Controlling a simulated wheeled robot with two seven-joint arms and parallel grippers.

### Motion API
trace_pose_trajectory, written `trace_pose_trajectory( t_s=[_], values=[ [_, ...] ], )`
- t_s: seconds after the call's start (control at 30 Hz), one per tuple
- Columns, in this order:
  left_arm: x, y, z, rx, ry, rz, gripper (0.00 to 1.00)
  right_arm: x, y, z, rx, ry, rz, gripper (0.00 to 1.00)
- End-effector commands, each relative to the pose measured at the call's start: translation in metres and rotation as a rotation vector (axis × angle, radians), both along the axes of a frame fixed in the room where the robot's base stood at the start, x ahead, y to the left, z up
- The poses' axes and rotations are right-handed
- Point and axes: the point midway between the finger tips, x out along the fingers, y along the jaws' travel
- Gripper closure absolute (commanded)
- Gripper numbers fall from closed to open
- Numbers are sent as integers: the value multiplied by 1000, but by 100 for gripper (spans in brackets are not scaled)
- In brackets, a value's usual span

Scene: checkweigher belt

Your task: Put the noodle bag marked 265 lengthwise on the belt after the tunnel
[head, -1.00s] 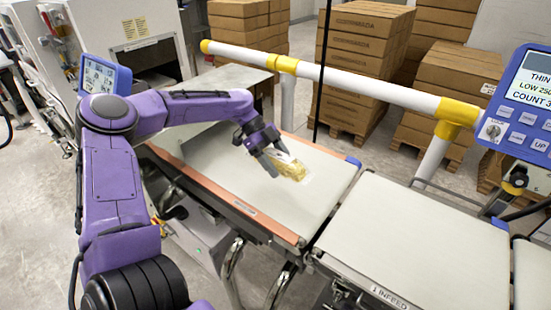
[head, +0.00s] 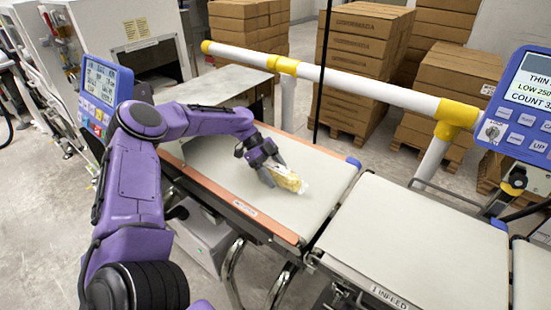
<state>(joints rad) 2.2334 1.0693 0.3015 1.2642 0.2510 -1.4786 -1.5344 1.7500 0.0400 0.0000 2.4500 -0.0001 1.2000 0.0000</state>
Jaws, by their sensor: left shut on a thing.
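My left gripper (head: 271,176) reaches over the left belt (head: 222,153) and is shut on a noodle bag (head: 287,180). The bag is clear plastic with yellow contents and lies at or just above the belt surface; I cannot tell if it touches. Its long side points toward the lower right of the picture. The mark on it is too small to read. The tunnel (head: 155,65) is the dark opening in the white machine behind the belt. My right gripper is not in view.
A second belt labelled 1 INFEED (head: 415,245) adjoins on the right and is bare. A white and yellow rail (head: 370,90) runs behind the belts. A blue display (head: 525,105) stands at right, another screen (head: 100,90) at left. Stacked cartons (head: 365,60) stand behind.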

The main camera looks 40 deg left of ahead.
Motion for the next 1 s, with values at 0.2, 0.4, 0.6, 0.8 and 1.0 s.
trace_pose_trajectory(
  t_s=[0.2, 0.4, 0.6, 0.8, 1.0],
  values=[
    [-3, 0, -12, 3, 10, -3, 77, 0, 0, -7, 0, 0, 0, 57],
    [-5, -1, -15, 4, 19, -7, 11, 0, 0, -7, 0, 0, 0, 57],
    [-6, 0, -16, 6, 20, -9, 11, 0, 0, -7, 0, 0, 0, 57],
    [-7, 0, -16, 6, 20, -11, 11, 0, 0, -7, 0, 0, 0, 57],
    [-7, 7, 2, 5, 16, -7, 11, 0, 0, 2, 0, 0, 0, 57]
  ],
)
